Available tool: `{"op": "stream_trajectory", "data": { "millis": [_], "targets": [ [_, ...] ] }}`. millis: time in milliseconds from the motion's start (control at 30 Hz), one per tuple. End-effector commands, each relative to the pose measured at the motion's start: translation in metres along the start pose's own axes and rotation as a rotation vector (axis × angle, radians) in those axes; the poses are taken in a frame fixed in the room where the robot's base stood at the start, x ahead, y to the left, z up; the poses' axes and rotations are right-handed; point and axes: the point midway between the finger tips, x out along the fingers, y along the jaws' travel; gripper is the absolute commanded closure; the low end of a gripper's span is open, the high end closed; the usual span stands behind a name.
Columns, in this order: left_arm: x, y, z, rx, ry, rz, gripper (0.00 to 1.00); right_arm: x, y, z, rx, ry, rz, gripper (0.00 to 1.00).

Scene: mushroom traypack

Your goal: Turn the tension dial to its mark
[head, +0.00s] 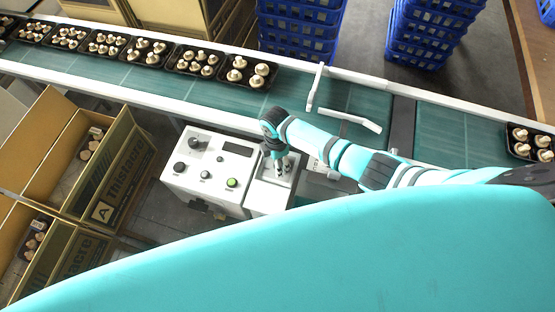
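A white control box (213,160) stands in front of the conveyor in the head view. It carries a larger black knob (193,142), another black knob (180,167), a small black knob (205,174), a dark display (238,149) and a green button (232,183). No label is readable, so I cannot tell which is the tension dial or where its mark is. My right gripper (282,168) points down over the smaller white unit (268,196) just right of the box. Its fingers hide what lies beneath, and their opening is too small to judge. My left gripper is out of view.
A green conveyor (300,97) with black mushroom trays (249,72) runs behind the box. A white guide bar (349,120) crosses the belt near my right arm. Open cardboard cartons (115,185) stand at left. Blue crates (299,28) are stacked behind the conveyor.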

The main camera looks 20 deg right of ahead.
Motion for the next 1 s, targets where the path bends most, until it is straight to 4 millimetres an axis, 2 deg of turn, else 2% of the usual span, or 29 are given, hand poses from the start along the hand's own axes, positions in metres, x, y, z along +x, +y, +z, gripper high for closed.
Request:
{"op": "stream_trajectory", "data": {
  "millis": [167,500,633,800,1000],
  "targets": [
    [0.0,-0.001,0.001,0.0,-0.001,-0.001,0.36,-0.012,0.001,0.0,0.0,0.001,0.002,0.44],
    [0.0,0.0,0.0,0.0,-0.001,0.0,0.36,-0.081,0.001,0.0,-0.001,0.0,0.004,0.44],
    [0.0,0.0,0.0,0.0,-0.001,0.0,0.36,-0.103,0.001,0.0,-0.001,0.001,0.004,0.44],
    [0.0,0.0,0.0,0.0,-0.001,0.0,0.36,-0.117,0.0,0.0,0.001,0.0,0.0,0.44],
    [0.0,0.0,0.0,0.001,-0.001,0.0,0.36,-0.12,0.0,0.0,0.001,0.0,0.0,0.44]
  ]
}}
